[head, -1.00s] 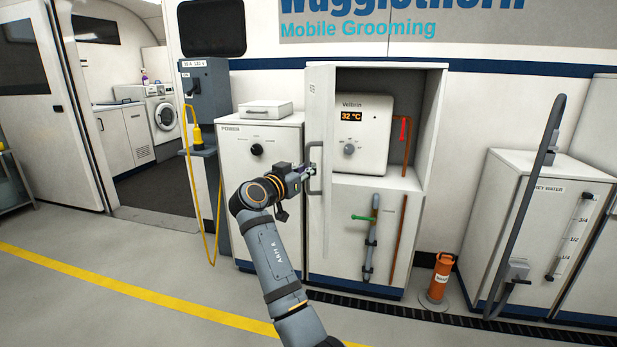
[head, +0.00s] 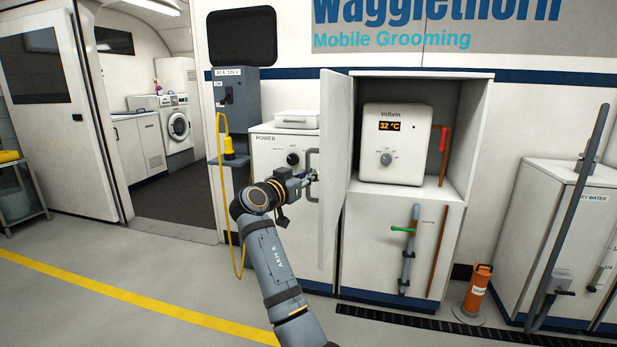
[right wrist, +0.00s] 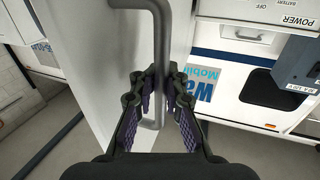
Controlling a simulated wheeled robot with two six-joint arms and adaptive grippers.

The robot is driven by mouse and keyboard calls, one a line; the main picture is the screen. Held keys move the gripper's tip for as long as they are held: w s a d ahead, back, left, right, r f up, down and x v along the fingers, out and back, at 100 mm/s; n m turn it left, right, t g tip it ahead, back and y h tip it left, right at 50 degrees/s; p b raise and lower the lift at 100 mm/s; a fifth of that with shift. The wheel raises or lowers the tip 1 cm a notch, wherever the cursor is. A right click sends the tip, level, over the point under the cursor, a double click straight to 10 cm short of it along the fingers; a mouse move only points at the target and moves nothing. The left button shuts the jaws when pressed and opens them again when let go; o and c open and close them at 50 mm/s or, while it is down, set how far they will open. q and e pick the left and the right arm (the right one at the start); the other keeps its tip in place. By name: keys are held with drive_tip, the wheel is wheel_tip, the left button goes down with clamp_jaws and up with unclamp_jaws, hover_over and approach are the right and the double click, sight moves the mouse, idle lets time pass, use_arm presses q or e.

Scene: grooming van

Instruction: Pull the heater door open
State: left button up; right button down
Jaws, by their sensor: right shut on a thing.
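The white heater door (head: 333,165) stands swung wide open at the left side of the heater cabinet (head: 483,130). Its grey bar handle (head: 309,160) faces left. My right gripper (head: 313,176) is shut on this handle. The right wrist view also shows the handle (right wrist: 160,50) between the two fingers (right wrist: 160,100), with the door panel (right wrist: 95,70) beside it. Inside the cabinet, the white Velbrin heater (head: 396,150) reads 32 °C and is fully exposed. My left gripper is not in view.
A power cabinet (head: 270,165) stands close behind the door and my gripper. A green-handled valve (head: 403,229) and a copper pipe (head: 437,250) are below the heater. An orange canister (head: 476,290) stands on the floor at right. The floor in front is clear.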

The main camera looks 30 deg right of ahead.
drive_tip(key=shift+a+f, duration=0.1)
drive_tip(key=shift+f, duration=0.25)
drive_tip(key=c, duration=1.7)
unclamp_jaws()
drive_tip(key=shift+a+r, duration=0.1)
drive_tip(key=shift+r, duration=0.15)
drive_tip(key=shift+a, duration=0.1)
drive_tip(key=v, duration=0.7)
drive_tip(key=shift+s+a, duration=0.1)
drive_tip(key=shift+a, duration=0.1)
